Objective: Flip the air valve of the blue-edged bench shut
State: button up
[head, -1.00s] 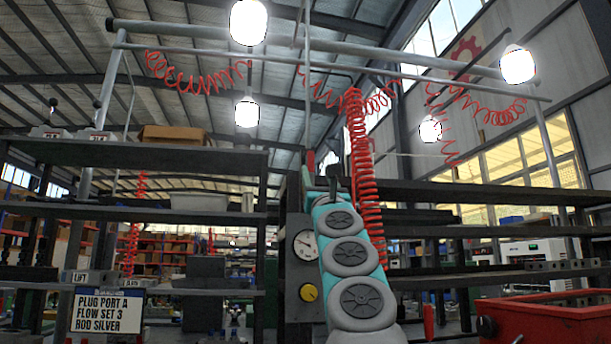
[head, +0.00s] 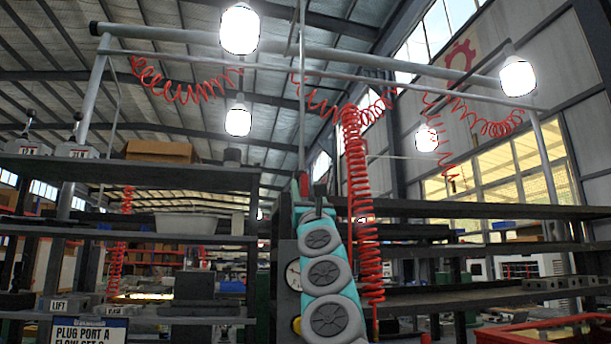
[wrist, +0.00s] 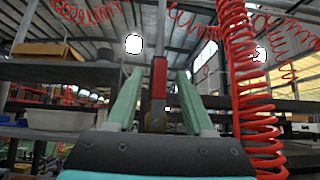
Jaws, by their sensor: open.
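A red valve lever (wrist: 159,78) stands upright in the wrist view, with a brass-coloured part (wrist: 158,112) below it. My gripper (wrist: 161,72) is open, its two pale green fingers left and right of the lever with gaps on both sides. How deep the lever sits between them is hard to tell. In the head view the lever's red top (head: 304,185) shows just above and left of my gripper (head: 318,203). My teal and grey arm covers most of the dark valve block; its gauge (head: 292,274) shows partly. No blue bench edge is visible.
A red coiled hose (head: 358,200) hangs close to the right of my arm, also in the wrist view (wrist: 245,85). Dark shelves (head: 460,208) stand on both sides. A red crate (head: 530,330) is low at right. A sign (head: 88,329) is low at left.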

jog(key=shift+w+a+r+p, duration=0.1)
jog(key=shift+w+r+p, duration=0.3)
jog(key=shift+w, duration=0.1)
jog(key=shift+c, duration=0.2)
grip_shut()
dwell(1.1)
